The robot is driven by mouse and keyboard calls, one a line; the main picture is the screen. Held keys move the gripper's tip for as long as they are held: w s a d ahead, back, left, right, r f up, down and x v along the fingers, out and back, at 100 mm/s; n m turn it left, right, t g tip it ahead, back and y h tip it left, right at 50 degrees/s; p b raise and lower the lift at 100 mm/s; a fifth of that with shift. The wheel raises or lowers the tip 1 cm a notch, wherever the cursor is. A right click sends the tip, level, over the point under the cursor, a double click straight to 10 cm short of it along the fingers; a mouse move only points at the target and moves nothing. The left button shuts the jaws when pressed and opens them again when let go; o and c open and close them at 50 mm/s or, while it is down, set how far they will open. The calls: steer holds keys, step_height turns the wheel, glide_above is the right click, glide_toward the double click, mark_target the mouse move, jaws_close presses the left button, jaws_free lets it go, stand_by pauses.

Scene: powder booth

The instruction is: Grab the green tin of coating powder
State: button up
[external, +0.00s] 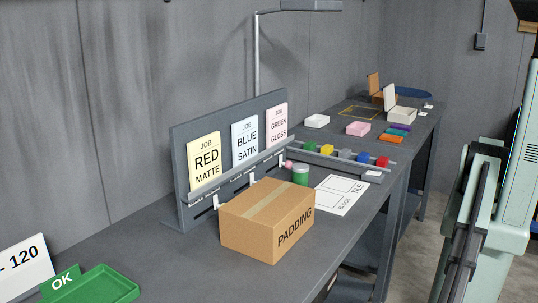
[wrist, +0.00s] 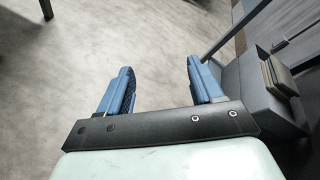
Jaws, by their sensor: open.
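The green tin of coating powder (external: 300,176) stands on the grey bench in the external view, just behind the cardboard box marked PADDING (external: 266,221). Its green side and pale lid show; the box is close in front of it, and I cannot tell whether they touch. My gripper shows in the wrist view (wrist: 158,80), its two blue fingers wide apart with nothing between them. It is over open floor, away from the tin. The tin is not in the wrist view. In the external view my arm is at the right edge, and the fingers cannot be made out.
A job-card stand (external: 227,150) rises behind the tin. A rail of coloured blocks (external: 345,155) and a BLOCK/TILE sheet (external: 341,194) lie to its right. A green OK tray (external: 105,285) is at lower left. The wrist view shows a grey cabinet (wrist: 250,85) at right.

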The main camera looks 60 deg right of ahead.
step_height(320, 180, up, 7)
steer(key=w+n+g, duration=0.1)
steer(key=w+n, duration=0.1)
steer(key=n, duration=0.1)
step_height(320, 180, up, 35)
steer(key=n+t+h, duration=0.3)
steer(key=n+h, duration=1)
steer(key=n, duration=1.3)
glide_above(300, 178)
steer(key=d, duration=0.2)
steer(key=shift+w+r, duration=0.1)
steer(key=shift+w, duration=0.25)
steer(key=shift+w+d+t+h, duration=0.2)
steer(key=shift+w+t+h, duration=0.05)
steer(key=shift+t+h, duration=0.05)
steer(key=shift+d+f, duration=0.15)
steer(key=shift+f, duration=6.75)
